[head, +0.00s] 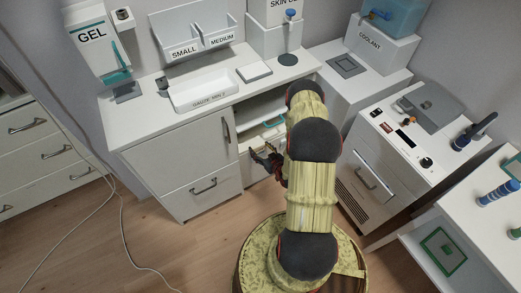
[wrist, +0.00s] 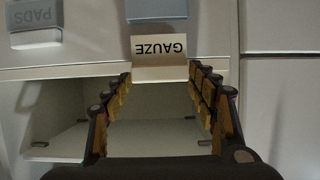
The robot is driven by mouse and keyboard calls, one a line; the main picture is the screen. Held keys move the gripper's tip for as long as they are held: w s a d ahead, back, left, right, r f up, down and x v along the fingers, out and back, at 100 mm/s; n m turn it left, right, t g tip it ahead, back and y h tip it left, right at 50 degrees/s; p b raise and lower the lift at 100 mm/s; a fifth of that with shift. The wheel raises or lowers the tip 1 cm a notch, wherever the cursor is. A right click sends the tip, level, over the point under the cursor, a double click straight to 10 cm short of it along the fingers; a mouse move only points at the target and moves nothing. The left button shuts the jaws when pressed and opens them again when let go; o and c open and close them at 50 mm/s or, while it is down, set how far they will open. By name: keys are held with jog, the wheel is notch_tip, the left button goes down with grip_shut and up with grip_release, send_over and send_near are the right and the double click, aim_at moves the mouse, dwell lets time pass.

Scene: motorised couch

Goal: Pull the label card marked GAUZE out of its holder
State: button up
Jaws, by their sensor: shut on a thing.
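The GAUZE label card (wrist: 160,58) is a pale card with dark lettering, upside down in the wrist view. It sits between the tips of my gripper (wrist: 160,76), which is shut on it by its two side edges. A blue-grey piece (wrist: 158,10), perhaps its holder, shows above the card at the top edge, partly cut off. A strip of white front shows between the two. In the head view my gripper (head: 267,160) is at the cabinet's open section, and the card cannot be made out there.
A PADS label (wrist: 32,13) in a similar blue-grey piece is at the upper left. An open shelf space (wrist: 150,125) lies below. In the head view, a white tray (head: 192,105) stands on the counter above, and a cabinet door (head: 185,158) is left of my gripper.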

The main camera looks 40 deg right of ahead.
jog(key=shift+r, duration=0.1)
notch_tip(320, 180, up, 7)
jog(key=p, duration=0.4)
jog(key=shift+p, duration=0.35)
